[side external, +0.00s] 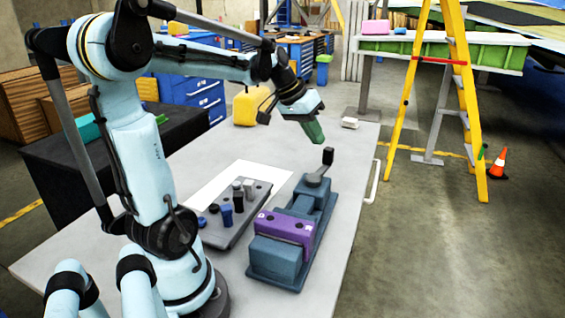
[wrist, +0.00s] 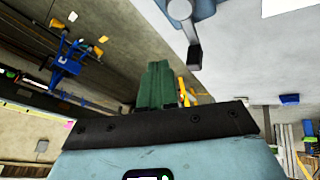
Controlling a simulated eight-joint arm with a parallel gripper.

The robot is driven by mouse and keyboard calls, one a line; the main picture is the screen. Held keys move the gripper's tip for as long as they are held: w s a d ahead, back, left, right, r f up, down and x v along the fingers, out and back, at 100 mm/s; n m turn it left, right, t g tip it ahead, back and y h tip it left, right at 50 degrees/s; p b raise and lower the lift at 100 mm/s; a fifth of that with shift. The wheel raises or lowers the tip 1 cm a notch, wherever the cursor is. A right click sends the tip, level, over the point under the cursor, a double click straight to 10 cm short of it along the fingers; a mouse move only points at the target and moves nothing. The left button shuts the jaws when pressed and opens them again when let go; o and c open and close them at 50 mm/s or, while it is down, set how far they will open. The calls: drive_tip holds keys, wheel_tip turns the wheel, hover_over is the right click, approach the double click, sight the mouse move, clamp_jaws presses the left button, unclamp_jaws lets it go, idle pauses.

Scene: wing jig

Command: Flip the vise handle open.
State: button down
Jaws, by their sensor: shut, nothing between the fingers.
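The blue-grey vise (side external: 288,240) with a purple block (side external: 286,228) across it stands on the grey table. Its handle (side external: 316,180) is a short grey lever at the far end, with a black grip (side external: 328,157) standing upright. In the wrist view the handle's black grip (wrist: 195,56) hangs from the grey vise end (wrist: 192,10) at the top, just right of my fingers. My gripper (side external: 316,133) has green fingers, also seen in the wrist view (wrist: 158,84). They are shut and empty, above the table just beyond and left of the grip, apart from it.
A dark tray (side external: 236,222) with several knobs and pegs lies left of the vise, by a white sheet (side external: 215,185). A yellow container (side external: 250,106) and a small white object (side external: 349,123) stand toward the back. A yellow ladder (side external: 462,120) is beyond the table's right edge.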

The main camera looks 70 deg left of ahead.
drive_tip(key=s+a+n+t, duration=0.1)
drive_tip(key=s+a, duration=0.1)
drive_tip(key=a, duration=1.2)
drive_tip(key=shift+n+t+h, duration=0.3)
drive_tip(key=shift+h, duration=0.1)
drive_tip(key=shift+s, duration=0.1)
drive_tip(key=w+d+f, duration=0.5)
drive_tip(key=w+f, duration=0.3)
drive_tip(key=shift+w, duration=0.15)
